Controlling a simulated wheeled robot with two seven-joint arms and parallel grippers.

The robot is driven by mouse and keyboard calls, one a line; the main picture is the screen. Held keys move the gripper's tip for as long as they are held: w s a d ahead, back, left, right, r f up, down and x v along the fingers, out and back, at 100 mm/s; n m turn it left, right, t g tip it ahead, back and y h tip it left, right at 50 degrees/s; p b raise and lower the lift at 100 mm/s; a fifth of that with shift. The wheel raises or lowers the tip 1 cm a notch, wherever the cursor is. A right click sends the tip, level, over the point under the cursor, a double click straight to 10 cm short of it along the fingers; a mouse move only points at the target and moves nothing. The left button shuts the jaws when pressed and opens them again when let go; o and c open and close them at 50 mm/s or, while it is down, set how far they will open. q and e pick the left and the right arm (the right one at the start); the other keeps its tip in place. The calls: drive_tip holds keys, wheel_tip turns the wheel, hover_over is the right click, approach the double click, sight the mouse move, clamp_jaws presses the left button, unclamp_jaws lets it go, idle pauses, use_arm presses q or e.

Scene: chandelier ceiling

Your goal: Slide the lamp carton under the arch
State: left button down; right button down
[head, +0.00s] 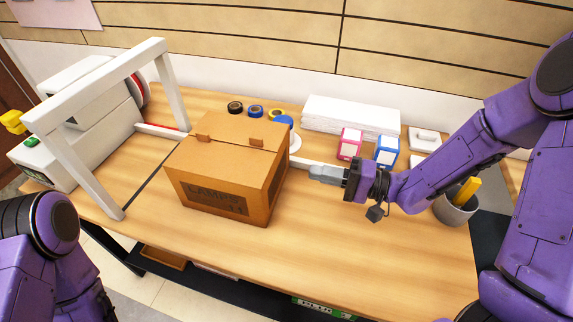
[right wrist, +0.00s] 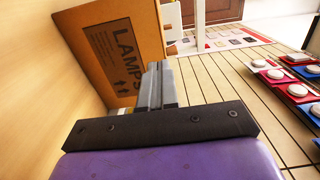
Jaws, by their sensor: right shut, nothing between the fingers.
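The lamp carton (head: 224,172) is a closed brown box with dark LAMPS print, upright on the table right of the arch. The white arch (head: 98,88) stands at the left, with one post near and one far; the carton is outside it. In the right wrist view, the carton (right wrist: 120,45) stands beyond the shut fingers (right wrist: 157,85). Of my left arm only upper links show at the lower left; its gripper is out of view.
A pale machine (head: 75,90) stands behind the arch. Tape rolls (head: 255,111), white stacked sheets (head: 345,116), a pink box (head: 349,144) and a blue box (head: 386,151) sit at the back. A grey cup (head: 455,208) stands right. The table's front is clear.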

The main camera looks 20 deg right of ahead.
sight(274, 164)
drive_tip(key=p+x, duration=0.1)
drive_tip(key=x, duration=0.7)
drive_tip(key=shift+d, duration=0.1)
